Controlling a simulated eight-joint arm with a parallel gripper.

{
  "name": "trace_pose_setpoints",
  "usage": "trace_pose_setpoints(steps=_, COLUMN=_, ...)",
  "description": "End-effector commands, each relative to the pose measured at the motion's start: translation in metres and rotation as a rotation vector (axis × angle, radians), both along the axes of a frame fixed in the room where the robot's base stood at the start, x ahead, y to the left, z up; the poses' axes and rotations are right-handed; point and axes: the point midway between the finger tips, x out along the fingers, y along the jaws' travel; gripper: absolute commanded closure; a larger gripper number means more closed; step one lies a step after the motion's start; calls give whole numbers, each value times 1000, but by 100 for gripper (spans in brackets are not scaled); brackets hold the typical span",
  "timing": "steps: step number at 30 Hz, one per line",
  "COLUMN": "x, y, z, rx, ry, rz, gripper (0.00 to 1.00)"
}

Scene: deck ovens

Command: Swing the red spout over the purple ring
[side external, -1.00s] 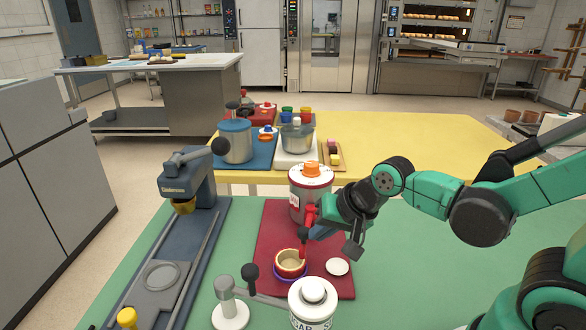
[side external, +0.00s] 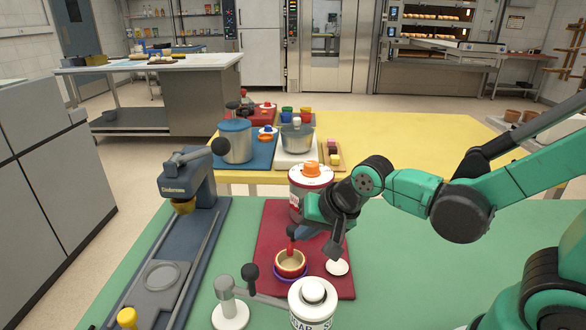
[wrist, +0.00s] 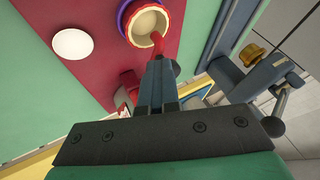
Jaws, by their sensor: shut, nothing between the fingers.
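The red spout (side external: 291,246) comes from a white canister with red bands (side external: 297,200) and an orange knob. Its tip shows over the back part of a red-rimmed cream cup (side external: 291,262) in the side view. The purple ring (side external: 277,273) surrounds the cup's base on the red mat. In the wrist view the spout (wrist: 158,45) reaches the cup's near rim, and the ring (wrist: 122,20) shows at the cup's edge. My gripper (side external: 300,233) is shut and empty, close against the spout; contact is unclear. Its closed fingers (wrist: 158,80) hide part of the spout in the wrist view.
A white disc (side external: 337,267) lies on the red mat (side external: 265,235) right of the cup. A white lidded jar (side external: 312,305) and a grey lever with a dark ball (side external: 240,290) stand in front. A blue press (side external: 190,185) is at left. Green table is clear at right.

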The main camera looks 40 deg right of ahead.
Motion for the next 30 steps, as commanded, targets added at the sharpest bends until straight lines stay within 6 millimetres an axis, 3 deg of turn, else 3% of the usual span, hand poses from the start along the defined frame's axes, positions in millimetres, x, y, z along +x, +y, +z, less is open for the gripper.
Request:
trace_pose_setpoints(steps=26, x=-31, y=-4, z=45, rx=-3, ry=-1, rz=3, gripper=100)
trace_pose_setpoints(steps=30, x=-34, y=-11, z=48, rx=-91, ry=-15, rz=106, gripper=100)
